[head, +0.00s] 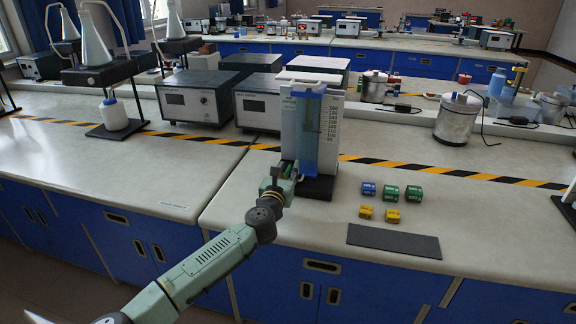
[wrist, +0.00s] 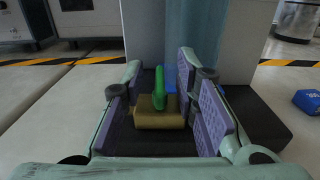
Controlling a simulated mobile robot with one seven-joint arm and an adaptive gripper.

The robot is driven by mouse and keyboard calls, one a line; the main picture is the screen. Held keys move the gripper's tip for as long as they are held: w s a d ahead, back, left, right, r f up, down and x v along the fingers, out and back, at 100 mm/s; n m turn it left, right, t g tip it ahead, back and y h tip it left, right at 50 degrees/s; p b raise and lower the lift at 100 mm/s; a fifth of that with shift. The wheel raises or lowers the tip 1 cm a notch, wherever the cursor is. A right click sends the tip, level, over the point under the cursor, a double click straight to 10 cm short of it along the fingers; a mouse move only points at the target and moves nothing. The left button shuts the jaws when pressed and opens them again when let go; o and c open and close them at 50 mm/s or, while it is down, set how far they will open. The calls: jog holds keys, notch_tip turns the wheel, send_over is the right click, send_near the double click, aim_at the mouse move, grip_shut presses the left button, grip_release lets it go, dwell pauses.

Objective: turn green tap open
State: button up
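The green tap handle (wrist: 159,90) stands upright on a brass-coloured tap body (wrist: 160,117) in the wrist view. My gripper (wrist: 166,105) is open, with its purple-padded fingers on either side of the tap. A gap shows between the handle and each finger pad. In the head view my gripper (head: 281,176) is low at the front of the blue column apparatus (head: 307,128) and mostly covers the tap. A bit of blue (wrist: 170,78) shows just behind the green handle.
The column stands on a black base (head: 318,187) with a graduated scale beside it. Several small blue, green and yellow blocks (head: 390,191) and a dark mat (head: 394,241) lie to the right. White instrument boxes (head: 195,98) stand behind on the left. Striped tape crosses the bench.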

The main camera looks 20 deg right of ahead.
jog(key=shift+w+d, duration=0.25)
jog(key=shift+w, duration=0.15)
jog(key=shift+c, duration=0.2)
grip_shut()
